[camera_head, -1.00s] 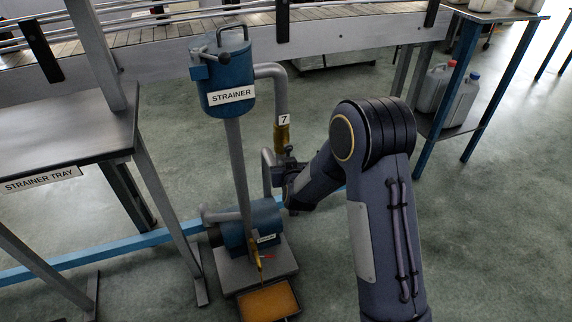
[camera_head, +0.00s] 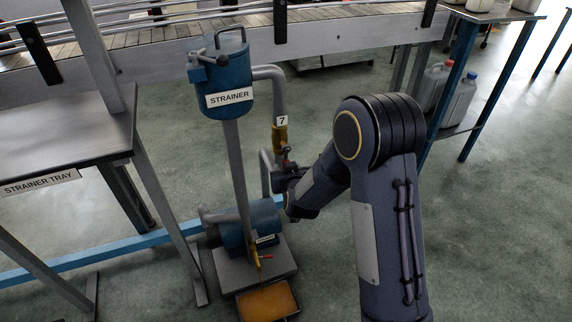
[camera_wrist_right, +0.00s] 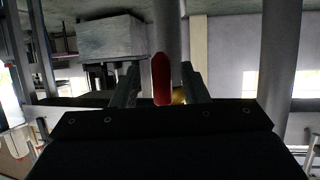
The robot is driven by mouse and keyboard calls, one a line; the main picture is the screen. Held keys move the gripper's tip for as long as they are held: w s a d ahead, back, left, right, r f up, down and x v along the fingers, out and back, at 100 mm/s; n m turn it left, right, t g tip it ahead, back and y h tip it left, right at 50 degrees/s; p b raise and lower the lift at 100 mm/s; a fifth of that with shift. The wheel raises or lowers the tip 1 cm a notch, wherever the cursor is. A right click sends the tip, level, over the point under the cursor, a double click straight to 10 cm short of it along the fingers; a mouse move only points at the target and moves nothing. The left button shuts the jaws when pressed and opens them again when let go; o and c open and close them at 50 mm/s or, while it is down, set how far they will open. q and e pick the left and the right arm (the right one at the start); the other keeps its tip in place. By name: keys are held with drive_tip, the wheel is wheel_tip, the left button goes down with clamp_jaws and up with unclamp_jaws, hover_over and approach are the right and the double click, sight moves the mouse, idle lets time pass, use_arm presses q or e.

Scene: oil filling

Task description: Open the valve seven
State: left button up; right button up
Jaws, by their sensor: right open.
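The yellow-brass valve (camera_head: 280,138) sits on the grey pipe below a white tag marked 7 (camera_head: 282,121), right of the strainer. My right gripper (camera_head: 282,168) is just below the valve in the head view, partly hidden by its own wrist. In the right wrist view, a red handle (camera_wrist_right: 161,80) stands upright between the two open fingers of this gripper (camera_wrist_right: 161,86). A bit of brass (camera_wrist_right: 179,96) shows beside the handle. The fingers appear apart from the handle on both sides. My left gripper is not in view.
The blue strainer (camera_head: 226,82) stands left of the valve pipe. Below are a blue pump (camera_head: 248,225) and an orange-filled tray (camera_head: 267,302). The strainer tray table (camera_head: 60,130) is at left. Open floor lies to the right.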

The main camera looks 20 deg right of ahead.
drive_tip(key=v, duration=0.4)
drive_tip(key=shift+s+r+p, duration=0.15)
drive_tip(key=shift+s+p, duration=0.15)
drive_tip(key=shift+s, duration=0.05)
idle(0.7)
